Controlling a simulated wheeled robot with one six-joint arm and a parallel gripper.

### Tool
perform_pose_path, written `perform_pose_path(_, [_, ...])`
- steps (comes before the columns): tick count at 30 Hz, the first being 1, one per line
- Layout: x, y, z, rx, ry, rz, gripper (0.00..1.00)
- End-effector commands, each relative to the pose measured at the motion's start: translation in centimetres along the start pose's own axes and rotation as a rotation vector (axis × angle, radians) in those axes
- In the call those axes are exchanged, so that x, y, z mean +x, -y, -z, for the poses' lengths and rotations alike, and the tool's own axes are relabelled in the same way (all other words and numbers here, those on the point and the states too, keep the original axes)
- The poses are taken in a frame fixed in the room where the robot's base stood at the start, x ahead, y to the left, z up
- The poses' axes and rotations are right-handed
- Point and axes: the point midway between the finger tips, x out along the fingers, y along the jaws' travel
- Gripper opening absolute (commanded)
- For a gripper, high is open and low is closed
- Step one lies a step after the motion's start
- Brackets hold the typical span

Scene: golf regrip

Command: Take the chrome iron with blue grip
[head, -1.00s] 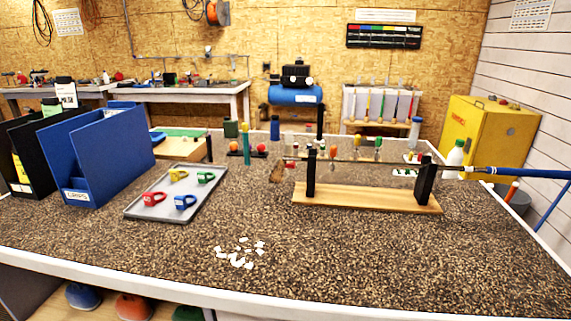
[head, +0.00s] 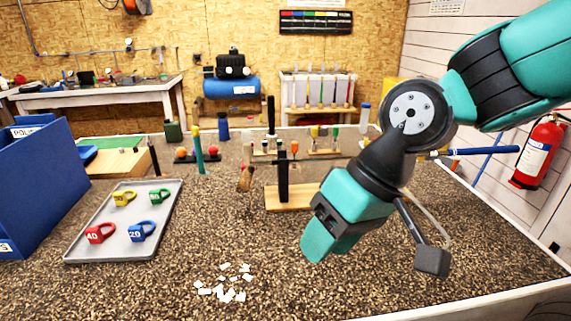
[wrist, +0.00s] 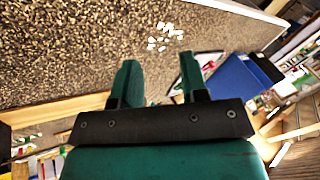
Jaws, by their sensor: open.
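The iron lies across a wooden stand (head: 290,197) with black uprights in the head view. Its head (head: 246,178) shows at the left, looking brownish there, and its blue grip (head: 488,151) sticks out to the right. My arm hides the middle of the shaft and the right part of the stand. My gripper (head: 328,243) is in front of the stand, pointing down over the bench and apart from the club. In the wrist view its two teal fingers (wrist: 157,75) are spread with nothing between them. The iron cannot be made out in the wrist view.
A grey tray (head: 75,250) with several coloured numbered clamps lies at the left, beside a blue bin (head: 35,190). White scraps (head: 225,290) lie on the speckled bench at the front. Small bottles and racks stand behind the stand. A fire extinguisher (head: 540,152) is at the right.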

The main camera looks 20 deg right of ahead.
Motion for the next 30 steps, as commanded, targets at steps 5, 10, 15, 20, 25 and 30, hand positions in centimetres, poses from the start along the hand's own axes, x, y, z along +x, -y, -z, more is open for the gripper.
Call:
perform_pose_path(5, [-2.5, -7.4, 8.4, 0.619, -0.296, 0.119, 0.40])
perform_pose_path(10, [-6.0, -16.9, 12.3, 1.148, -0.601, 0.273, 0.40])
perform_pose_path(15, [-8.7, -23.6, 12.5, 1.450, -0.806, 0.389, 0.40])
perform_pose_path(20, [-8.6, -25.6, 13.2, 1.524, -0.861, 0.425, 0.40])
perform_pose_path(25, [-6.2, -26.5, 15.9, 1.521, -0.857, 0.423, 0.40])
perform_pose_path(30, [-3.7, -27.5, 18.6, 1.521, -0.858, 0.423, 0.40])
